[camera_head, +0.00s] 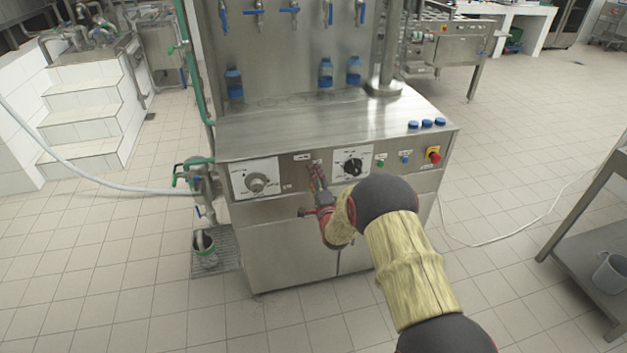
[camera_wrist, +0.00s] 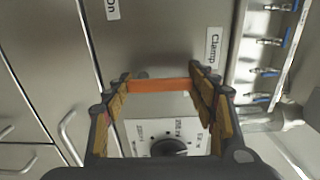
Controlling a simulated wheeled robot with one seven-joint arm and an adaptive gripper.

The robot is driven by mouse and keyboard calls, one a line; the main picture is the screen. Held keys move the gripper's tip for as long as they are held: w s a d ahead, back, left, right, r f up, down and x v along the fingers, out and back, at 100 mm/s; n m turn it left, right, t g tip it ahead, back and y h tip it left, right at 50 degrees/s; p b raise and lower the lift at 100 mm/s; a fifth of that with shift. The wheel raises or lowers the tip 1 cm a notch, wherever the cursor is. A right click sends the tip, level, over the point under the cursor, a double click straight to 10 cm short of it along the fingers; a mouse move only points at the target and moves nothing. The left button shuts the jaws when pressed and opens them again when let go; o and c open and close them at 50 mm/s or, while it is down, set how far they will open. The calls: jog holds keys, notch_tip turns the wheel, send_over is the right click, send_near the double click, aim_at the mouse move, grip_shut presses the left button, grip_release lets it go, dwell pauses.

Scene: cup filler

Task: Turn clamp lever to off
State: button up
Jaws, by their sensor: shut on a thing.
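My gripper (camera_head: 317,173) is at the front panel of the steel cup filler (camera_head: 300,250), between its two dials. In the wrist view, the two padded fingers of my gripper (camera_wrist: 161,84) are on either side of an orange lever (camera_wrist: 162,86), shut on it across its width. A "Clamp" label (camera_wrist: 212,49) is beside the right finger and an "On" label (camera_wrist: 113,10) is at the top.
A black dial (camera_head: 352,167) is right of my gripper and a grey dial (camera_head: 257,183) is left of it. A red emergency button (camera_head: 434,155) is at the panel's right end. The floor in front is clear.

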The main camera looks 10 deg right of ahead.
jog(key=shift+d, duration=0.1)
jog(key=o, duration=1.1)
jog(key=shift+c, duration=0.2)
jog(key=shift+o, duration=0.6)
jog(key=s, duration=1.2)
jog(key=shift+f, duration=0.1)
